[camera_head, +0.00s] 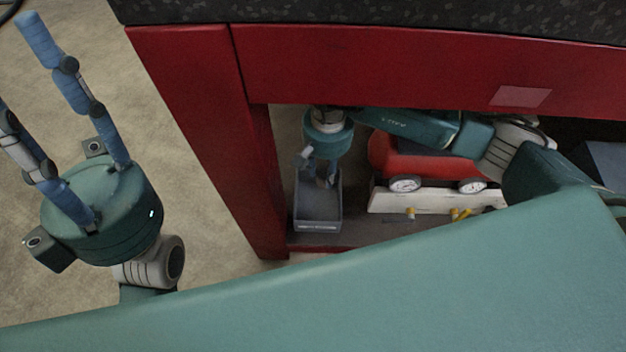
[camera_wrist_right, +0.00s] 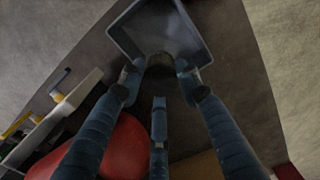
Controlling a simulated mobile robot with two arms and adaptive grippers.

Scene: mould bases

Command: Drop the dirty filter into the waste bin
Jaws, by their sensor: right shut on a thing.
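My right gripper (camera_head: 320,178) points down inside the red bench's opening, over a grey open-topped bin (camera_head: 317,226). In the right wrist view its blue fingers (camera_wrist_right: 160,75) are closed around a small dark, rounded thing (camera_wrist_right: 161,64), which looks like the dirty filter; the fingers partly hide it. The bin (camera_wrist_right: 203,38) shows just beyond the fingertips in that view, and its inside looks empty where visible. The filter cannot be made out in the head view. My left gripper (camera_head: 12,62) is at the left, its fingers spread apart and empty, over the floor.
The red bench (camera_head: 190,130) has a dark speckled top (camera_head: 400,12) and a leg left of the bin. My teal arm covers the foreground.

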